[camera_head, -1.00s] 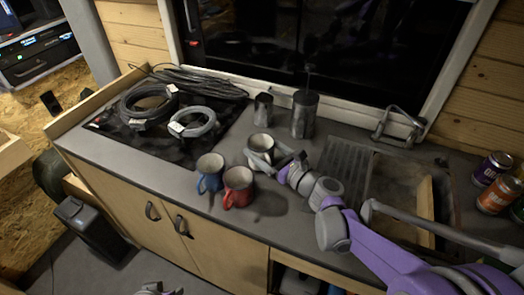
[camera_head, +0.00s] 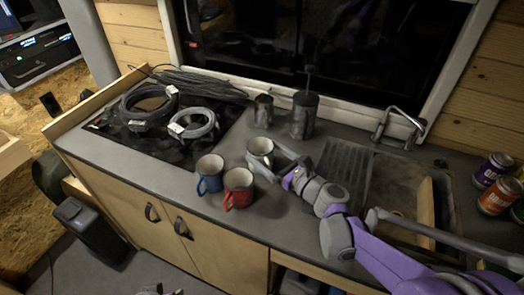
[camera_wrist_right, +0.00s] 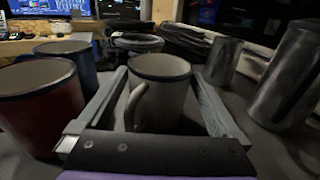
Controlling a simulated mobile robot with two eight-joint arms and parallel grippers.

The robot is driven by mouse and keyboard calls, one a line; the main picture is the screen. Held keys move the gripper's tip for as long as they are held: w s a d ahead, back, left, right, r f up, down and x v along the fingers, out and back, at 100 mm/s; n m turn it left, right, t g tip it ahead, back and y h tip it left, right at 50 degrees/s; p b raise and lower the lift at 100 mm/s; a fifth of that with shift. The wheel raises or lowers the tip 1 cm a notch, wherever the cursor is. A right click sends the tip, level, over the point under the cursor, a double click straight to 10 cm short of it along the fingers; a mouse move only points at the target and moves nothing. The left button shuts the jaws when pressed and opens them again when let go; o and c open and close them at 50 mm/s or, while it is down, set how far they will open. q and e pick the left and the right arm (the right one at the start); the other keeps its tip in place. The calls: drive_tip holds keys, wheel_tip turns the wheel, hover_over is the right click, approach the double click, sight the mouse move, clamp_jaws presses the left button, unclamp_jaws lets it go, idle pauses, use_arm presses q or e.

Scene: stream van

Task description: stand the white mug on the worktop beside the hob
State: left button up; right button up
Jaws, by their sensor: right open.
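The white mug (camera_head: 260,148) stands upright on the grey worktop (camera_head: 225,137), to the right of the hob (camera_head: 170,150). My right gripper (camera_head: 269,162) is open, with its fingers reaching towards the mug from the right. In the right wrist view the mug (camera_wrist_right: 160,95) shows between the two spread fingers, its handle turned towards the gripper; gaps show at both sides near the wrist. A small part of my left gripper (camera_head: 157,291) shows at the bottom edge; its jaws cannot be made out.
A blue mug (camera_head: 209,174) and a red mug (camera_head: 238,187) stand close by at the front. A small metal cup (camera_head: 263,111) and a larger metal canister (camera_head: 303,116) stand behind. Cable coils (camera_head: 193,124) lie on the hob. The sink (camera_head: 395,190) is at the right.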

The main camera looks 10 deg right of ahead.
drive_tip(key=v, duration=1)
drive_tip(key=shift+s+d, duration=0.1)
drive_tip(key=shift+s, duration=0.1)
drive_tip(key=shift+f, duration=0.1)
